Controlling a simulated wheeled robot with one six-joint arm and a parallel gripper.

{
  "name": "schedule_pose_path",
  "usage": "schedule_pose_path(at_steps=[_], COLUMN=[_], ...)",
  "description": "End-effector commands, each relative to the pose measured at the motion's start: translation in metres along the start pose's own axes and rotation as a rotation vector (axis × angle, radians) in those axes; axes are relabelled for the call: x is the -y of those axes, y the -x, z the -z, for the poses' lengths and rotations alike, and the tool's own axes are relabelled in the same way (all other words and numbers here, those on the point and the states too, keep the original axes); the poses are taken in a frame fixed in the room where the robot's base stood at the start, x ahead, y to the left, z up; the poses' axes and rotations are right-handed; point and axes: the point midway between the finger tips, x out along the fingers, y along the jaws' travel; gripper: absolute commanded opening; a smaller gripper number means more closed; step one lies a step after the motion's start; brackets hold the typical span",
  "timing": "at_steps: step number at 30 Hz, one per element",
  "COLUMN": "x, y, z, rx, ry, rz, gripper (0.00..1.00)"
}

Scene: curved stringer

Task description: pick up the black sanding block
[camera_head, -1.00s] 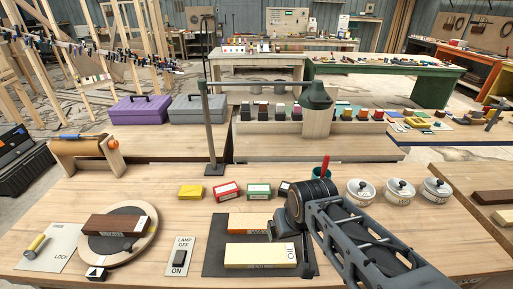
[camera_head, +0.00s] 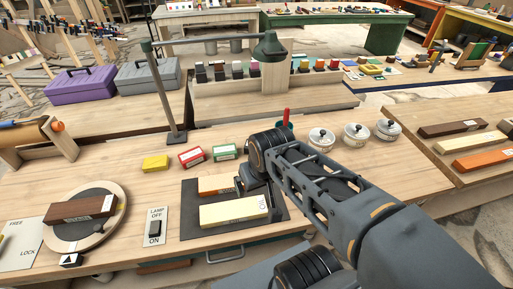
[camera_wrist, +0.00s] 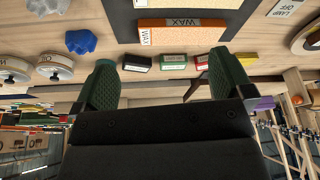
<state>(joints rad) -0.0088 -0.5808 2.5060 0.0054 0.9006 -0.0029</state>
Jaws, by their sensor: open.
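A small black block with a pale label (camera_wrist: 137,62) stands at the end of a row of small blocks in the wrist view. It fits the black sanding block. A green block (camera_wrist: 173,62) stands beside it. In the head view my arm hides the black block, while the green block (camera_head: 225,152) shows. My gripper (camera_wrist: 160,80) is open and empty, its two green fingers apart. In the wrist view the black and green blocks appear between the fingertips, but I cannot tell the distance to them.
A red block (camera_head: 192,156) and a yellow block (camera_head: 155,164) continue the row. The dark mat (camera_head: 187,225) bears two sharpening stones. White lidded jars (camera_head: 321,139) stand right of my arm. A lamp post (camera_head: 169,95) rises behind the row.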

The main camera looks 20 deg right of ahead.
Motion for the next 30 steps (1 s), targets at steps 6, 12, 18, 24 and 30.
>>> schedule_pose_path(at_steps=[6, 12, 18, 24, 30], x=[-0.008, -0.027, -0.056, -0.091, -0.120], y=[-0.024, -0.054, -0.092, -0.140, -0.173], z=[-0.002, 0.045, 0.111, 0.176, 0.230], rx=[0.098, 0.199, 0.273, 0.315, 0.290], ry=[-0.033, -0.108, -0.397, -0.855, -1.402], rz=[-0.009, -0.022, -0.062, -0.143, -0.242], gripper=[0.99, 0.99, 0.99, 0.99, 0.99])
